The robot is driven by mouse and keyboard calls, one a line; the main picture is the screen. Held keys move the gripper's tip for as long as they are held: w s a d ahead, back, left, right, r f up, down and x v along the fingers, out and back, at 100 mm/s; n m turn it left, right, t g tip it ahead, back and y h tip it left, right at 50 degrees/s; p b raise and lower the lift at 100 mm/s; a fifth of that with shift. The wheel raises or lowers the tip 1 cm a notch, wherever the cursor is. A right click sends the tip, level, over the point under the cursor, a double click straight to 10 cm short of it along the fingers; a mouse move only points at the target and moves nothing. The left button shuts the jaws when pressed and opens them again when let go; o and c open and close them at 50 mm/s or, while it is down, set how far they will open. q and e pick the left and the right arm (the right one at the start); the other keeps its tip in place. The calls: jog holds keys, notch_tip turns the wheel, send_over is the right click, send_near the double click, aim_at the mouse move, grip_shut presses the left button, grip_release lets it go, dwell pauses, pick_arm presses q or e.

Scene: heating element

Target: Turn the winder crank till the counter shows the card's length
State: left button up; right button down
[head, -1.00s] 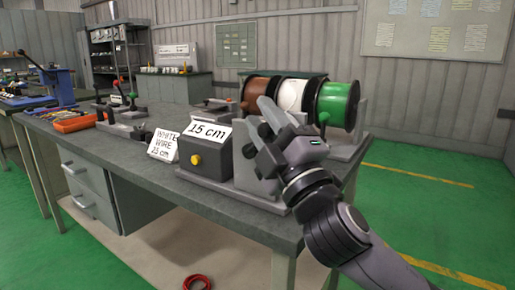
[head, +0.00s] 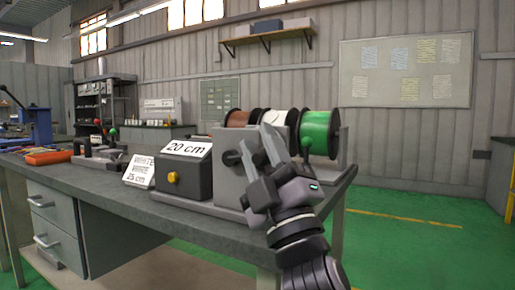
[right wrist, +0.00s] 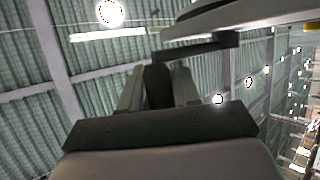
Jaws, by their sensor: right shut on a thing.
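The winder (head: 226,180) stands on the bench, with a grey upright plate and a dark crank hub (head: 231,158). Its counter (head: 187,149) reads "20 cm". A white card (head: 139,171) leaning left of the counter box reads "WHITE WIRE 25 cm". My right gripper (head: 253,135) is at the crank in front of the plate. In the right wrist view its fingers are shut on the dark crank handle (right wrist: 158,86), below the crank arm (right wrist: 195,49). My left gripper is not in view.
A yellow knob (head: 173,178) is on the front of the counter box. Brown, white (head: 279,120) and green (head: 316,134) wire spools stand behind the winder. Tools and an orange tray (head: 50,157) lie farther left on the bench. Green floor is open to the right.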

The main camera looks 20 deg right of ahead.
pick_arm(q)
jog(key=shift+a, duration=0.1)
pick_arm(e)
jog(key=shift+s+d+f+h, duration=0.2)
jog(key=shift+s+h, duration=0.05)
jog(key=shift+h, duration=0.05)
dwell(0.3)
jog(key=c, duration=0.9)
grip_release()
jog(key=shift+d, duration=0.1)
jog(key=shift+f, duration=0.1)
jog(key=shift+s+f, duration=0.4)
jog(key=shift+f, duration=0.05)
pick_arm(q)
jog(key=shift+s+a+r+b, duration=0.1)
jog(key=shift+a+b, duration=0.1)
jog(key=shift+b, duration=0.2)
pick_arm(e)
jog(key=v, duration=0.6)
jog(key=shift+r, duration=0.1)
